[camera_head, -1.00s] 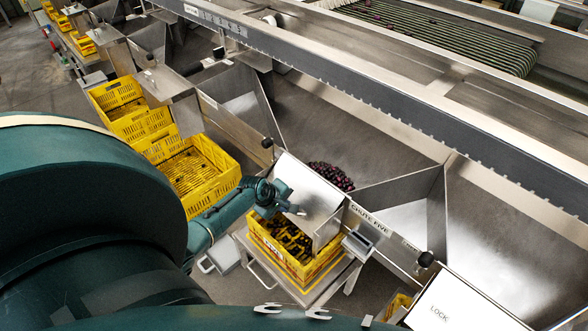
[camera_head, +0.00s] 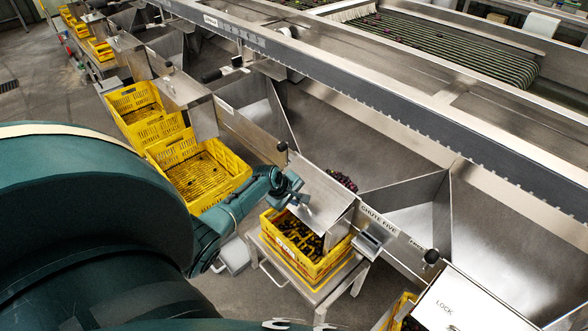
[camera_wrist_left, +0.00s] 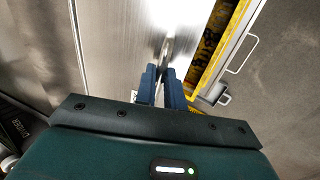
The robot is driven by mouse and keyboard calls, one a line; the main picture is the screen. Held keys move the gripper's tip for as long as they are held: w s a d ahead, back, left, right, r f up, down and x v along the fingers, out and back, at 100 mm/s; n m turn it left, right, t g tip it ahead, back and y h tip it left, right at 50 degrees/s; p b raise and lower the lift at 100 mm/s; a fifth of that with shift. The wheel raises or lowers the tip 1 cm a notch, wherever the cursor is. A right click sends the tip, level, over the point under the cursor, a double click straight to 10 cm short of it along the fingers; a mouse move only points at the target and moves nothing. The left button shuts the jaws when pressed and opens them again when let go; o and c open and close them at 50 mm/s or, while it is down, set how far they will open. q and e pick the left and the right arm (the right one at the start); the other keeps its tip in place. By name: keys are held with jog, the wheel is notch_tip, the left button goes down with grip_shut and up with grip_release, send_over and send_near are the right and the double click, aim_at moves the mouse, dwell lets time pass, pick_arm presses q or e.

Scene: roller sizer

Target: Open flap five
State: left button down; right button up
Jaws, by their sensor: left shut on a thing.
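Flap five is the bare metal plate (camera_head: 318,192) at the chute labelled "CHUTE FIVE" (camera_head: 378,220). It stands over the front of the chute, above a yellow crate. My left gripper (camera_head: 296,197) is at the flap's near left side, shut on its handle. In the left wrist view, the blue fingers (camera_wrist_left: 162,84) close around the lower end of a thin metal handle (camera_wrist_left: 167,48), against the flap's brushed metal surface (camera_wrist_left: 125,45). A small pile of dark purple fruit (camera_head: 343,181) lies behind the flap, partly hidden. My right gripper does not show.
The yellow crate (camera_head: 271,231) under the flap holds dark fruit and sits on a metal stand (camera_head: 318,304). Another yellow crate (camera_head: 238,168) stands to its left. A box marked "LOCK" (camera_head: 452,300) is at the lower right. A long grey beam (camera_head: 385,110) crosses behind.

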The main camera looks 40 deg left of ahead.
pick_arm(q)
jog(key=shift+w+r, duration=0.55)
jog(key=c, duration=1.6)
grip_release()
jog(key=shift+d, duration=0.1)
jog(key=shift+o, duration=0.5)
jog(key=shift+f, duration=0.1)
jog(key=shift+s+f, duration=0.1)
jog(key=shift+s, duration=0.1)
jog(key=p+v, duration=0.4)
jog(key=v, duration=0.9)
